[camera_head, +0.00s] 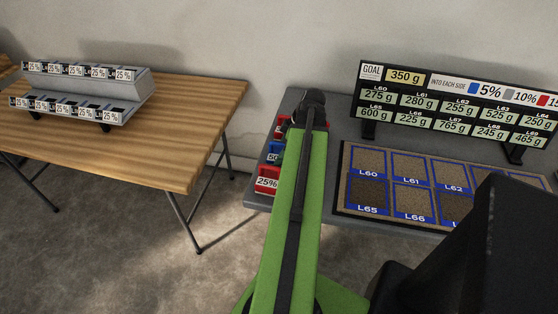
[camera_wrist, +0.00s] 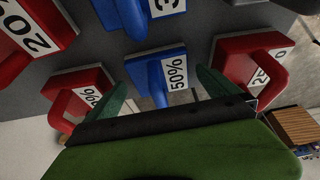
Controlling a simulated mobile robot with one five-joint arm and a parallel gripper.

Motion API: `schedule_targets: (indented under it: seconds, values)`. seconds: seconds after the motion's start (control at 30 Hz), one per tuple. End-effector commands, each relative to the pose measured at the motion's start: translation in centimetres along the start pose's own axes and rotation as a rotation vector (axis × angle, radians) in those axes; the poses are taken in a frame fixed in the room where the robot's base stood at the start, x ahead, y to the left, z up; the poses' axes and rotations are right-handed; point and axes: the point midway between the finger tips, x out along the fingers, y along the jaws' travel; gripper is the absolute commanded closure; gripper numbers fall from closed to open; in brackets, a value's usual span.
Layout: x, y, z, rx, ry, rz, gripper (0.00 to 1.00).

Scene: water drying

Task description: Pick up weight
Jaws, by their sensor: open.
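The grey table (camera_head: 345,125) carries a mat (camera_head: 337,190) with labelled squares and a black sign (camera_head: 375,97) reading goal 350 g. On the left, a wooden table (camera_head: 185,130) bears a grey stepped rack (camera_head: 135,85) with 25% labels. Bare floor lies between the tables.

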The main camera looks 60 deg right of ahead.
Motion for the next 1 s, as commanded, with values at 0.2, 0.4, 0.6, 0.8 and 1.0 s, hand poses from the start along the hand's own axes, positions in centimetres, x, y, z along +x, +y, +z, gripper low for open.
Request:
schedule_targets:
  seconds: [0.2,0.4,0.6,0.8,1.0]
  values:
    - [2.14,-0.01,0.02,-0.001,0.0,0.0,0.0]
    - [1.98,0.0,0.0,0.0,0.0,0.0,0.1]
    - [1.97,0.0,0.02,0.0,0.0,0.0,0.37]
    - [1.96,0.01,0.04,0.0,0.0,0.0,0.63]
    - [1.95,0.01,0.04,0.001,0.0,0.0,0.72]
